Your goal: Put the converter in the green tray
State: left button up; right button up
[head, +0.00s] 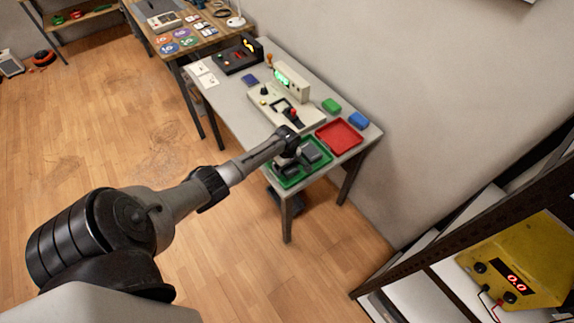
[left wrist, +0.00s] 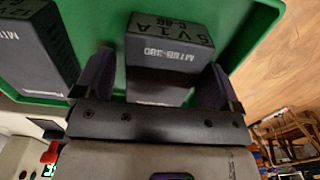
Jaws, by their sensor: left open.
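The green tray (head: 322,168) is near the right end of the grey table; its green floor and wall also fill much of the left wrist view (left wrist: 95,20). A dark grey converter-like box (left wrist: 160,60), marked "5V1A", is in the tray. My left gripper (left wrist: 158,85) is open, with one finger on each side of this box; I cannot tell if they touch it. A second similar dark box (left wrist: 35,45) is in the tray to the left. In the head view my left gripper (head: 287,160) is over the tray and partly hides its contents. My right gripper is out of view.
A red tray (head: 340,137) is beside the green tray. Green (head: 331,105) and blue (head: 358,120) blocks lie behind it. A beige device (head: 275,103) with knobs stands left of the trays. A shelf with a yellow meter (head: 515,265) is at lower right.

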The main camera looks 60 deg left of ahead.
pick_arm(q)
notch_tip(320, 180, up, 12)
jog(key=p, duration=0.3)
jog(key=s+d+f+m, duration=0.1)
jog(key=s+d+m, duration=0.3)
jog(key=d, duration=0.3)
jog(key=s+d+f+m+t, duration=0.1)
jog(key=s+d+f+m, duration=0.1)
jog(key=s+d+m, duration=0.4)
jog(key=s+d+f+m, duration=0.1)
jog(key=s+d+m, duration=0.2)
jog(key=d, duration=0.6)
jog(key=s+d+r+m+t, duration=0.2)
jog(key=s+d+r+m, duration=0.6)
jog(key=s+d, duration=0.1)
jog(key=shift+s+d+t, duration=0.3)
jog(key=shift+s+d, duration=0.1)
jog(key=shift+s, duration=0.15)
